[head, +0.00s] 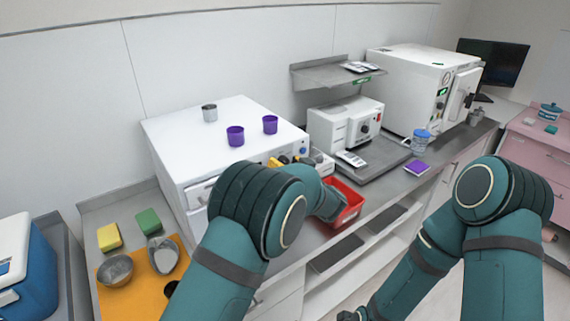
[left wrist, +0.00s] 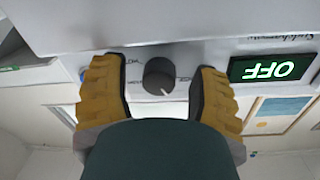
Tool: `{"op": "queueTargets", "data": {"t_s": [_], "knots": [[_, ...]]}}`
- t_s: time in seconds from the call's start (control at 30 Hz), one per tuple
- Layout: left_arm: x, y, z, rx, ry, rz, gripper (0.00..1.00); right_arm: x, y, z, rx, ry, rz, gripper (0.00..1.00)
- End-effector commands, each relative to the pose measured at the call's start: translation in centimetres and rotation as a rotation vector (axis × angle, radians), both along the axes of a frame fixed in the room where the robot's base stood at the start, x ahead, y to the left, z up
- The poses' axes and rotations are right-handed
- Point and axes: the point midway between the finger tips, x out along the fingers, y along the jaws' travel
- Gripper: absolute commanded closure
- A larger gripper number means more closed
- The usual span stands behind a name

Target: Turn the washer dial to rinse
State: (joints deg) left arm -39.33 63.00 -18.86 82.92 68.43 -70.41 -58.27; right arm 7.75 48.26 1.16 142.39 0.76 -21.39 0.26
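The washer is the white box-shaped machine (head: 190,130) on the counter at left. Its black round dial (left wrist: 158,76) shows in the left wrist view, on the white front panel, with a pale pointer mark toward the picture's lower right. Small labels surround it, partly hidden and too small to read surely. A green-lit display (left wrist: 272,68) beside it reads OFF, upside down in this view. My left gripper (left wrist: 158,84) is open, its yellow fingers on either side of the dial with gaps visible. In the head view its yellow fingers (head: 281,161) show at the washer's front; my arm hides the dial.
A red bin (head: 350,213) is close to my left forearm. A small white device (head: 345,125) and a larger machine (head: 400,88) stand to the right. My right gripper is barely visible at the bottom edge.

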Motion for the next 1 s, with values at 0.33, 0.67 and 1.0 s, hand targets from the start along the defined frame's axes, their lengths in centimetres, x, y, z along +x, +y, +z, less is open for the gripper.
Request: {"op": "queueTargets", "data": {"t_s": [0.33, 0.67, 1.0], "knots": [[0.0, 0.0, 0.0, -0.003, -0.002, 0.0, 1.0, 0.0, 0.0, -0.1, 0.0, 0.0, 0.0, 1.0], [0.0, 0.0, -0.3, -0.097, -0.069, 0.001, 1.0, 0.0, 0.1, -1.7, -0.003, 0.001, 0.0, 1.0], [0.0, 0.0, -0.4, -0.292, -0.211, 0.001, 1.0, -0.6, 0.2, -4.5, 0.0, 0.016, 0.012, 1.0]]}}
